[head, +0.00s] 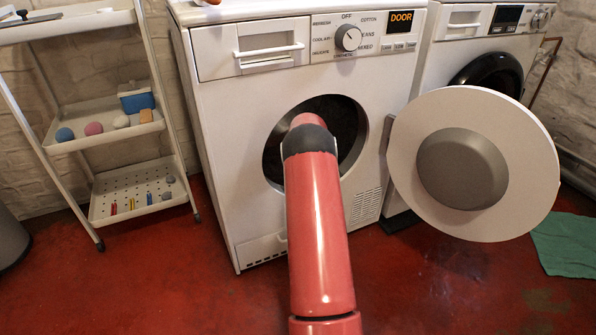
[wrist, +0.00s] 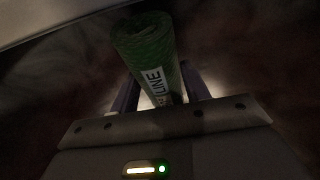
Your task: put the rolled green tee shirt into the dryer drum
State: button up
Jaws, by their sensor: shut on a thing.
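The rolled green tee shirt (wrist: 145,45), with pale lettering on its side, shows in the wrist view. My gripper (wrist: 160,90) is shut on it, one finger on each side, and the roll sticks out beyond the fingers. The dryer (head: 220,150) stands in the middle of the head view. Its round dark drum (head: 350,115) is open. My red arm reaches into the drum opening, so my gripper and the shirt are hidden in the head view. The wrist view is dark around the shirt, with a pale curved edge at the upper left.
The round white dryer door (head: 530,160) is swung open to the right. A second machine (head: 440,50) stands behind it. A white shelf cart (head: 110,135) with small items is at the left. A green cloth (head: 567,245) lies on the red floor at the right.

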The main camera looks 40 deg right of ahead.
jog(key=shift+f, duration=0.1)
jog(key=shift+f+b, duration=0.5)
jog(key=shift+b, duration=0.05)
jog(key=o, duration=1.1)
jog(key=shift+r+p, duration=0.4)
jog(key=shift+p, duration=0.05)
jog(key=p+v, duration=0.1)
jog(key=v, duration=0.5)
jog(key=shift+r, duration=0.3)
jog(key=shift+s+a+r, duration=0.1)
jog(key=shift+s+r, duration=0.25)
jog(key=shift+r, duration=0.25)
